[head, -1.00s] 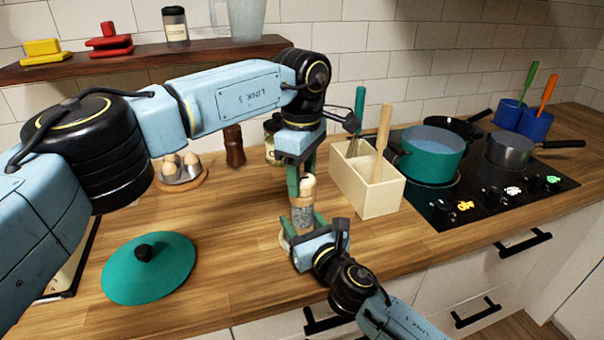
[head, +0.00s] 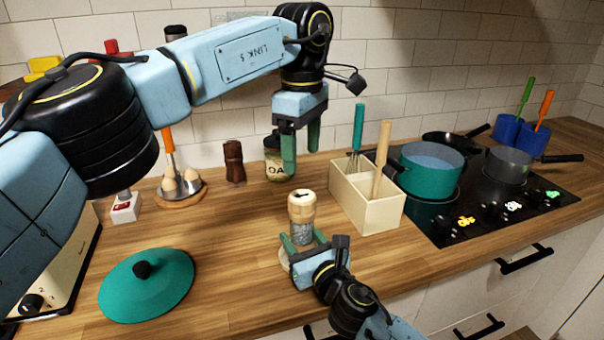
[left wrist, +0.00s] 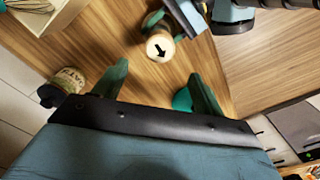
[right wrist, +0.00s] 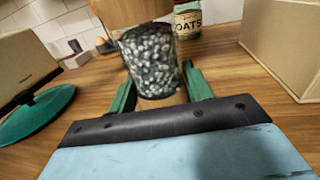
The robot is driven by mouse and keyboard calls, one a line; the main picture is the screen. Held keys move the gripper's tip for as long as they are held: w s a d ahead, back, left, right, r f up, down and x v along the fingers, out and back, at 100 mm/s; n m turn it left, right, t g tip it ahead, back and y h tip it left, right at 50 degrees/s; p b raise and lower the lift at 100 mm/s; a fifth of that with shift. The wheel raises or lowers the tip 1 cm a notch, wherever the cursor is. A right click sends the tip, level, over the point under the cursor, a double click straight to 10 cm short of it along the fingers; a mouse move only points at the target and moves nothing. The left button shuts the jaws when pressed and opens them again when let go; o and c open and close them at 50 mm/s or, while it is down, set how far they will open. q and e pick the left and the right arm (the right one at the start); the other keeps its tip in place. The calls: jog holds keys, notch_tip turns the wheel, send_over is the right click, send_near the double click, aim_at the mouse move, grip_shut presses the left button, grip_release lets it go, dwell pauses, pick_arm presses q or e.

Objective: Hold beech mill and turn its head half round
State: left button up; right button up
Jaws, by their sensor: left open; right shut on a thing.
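The beech mill (head: 302,212) stands upright on the counter, with a pale wooden head, a black arrow on top and a clear body of dark and pale grains. My right gripper (head: 304,243) is shut on the lower part of its body; the right wrist view shows the grainy body (right wrist: 152,62) between the green fingers. My left gripper (head: 300,150) is open and empty, raised above and behind the mill. The left wrist view shows the mill's head (left wrist: 160,47) with its arrow beyond the open fingers (left wrist: 162,85).
A cream utensil box (head: 366,205) stands right of the mill, beside the hob with its teal pot (head: 430,165). An oats jar (head: 275,165) and a dark brown mill (head: 234,162) stand behind. A teal lid (head: 147,285) lies at front left.

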pick_arm(q)
jog(key=shift+r, duration=1.45)
pick_arm(e)
jog(key=o, duration=1.4)
jog(key=shift+c, duration=0.2)
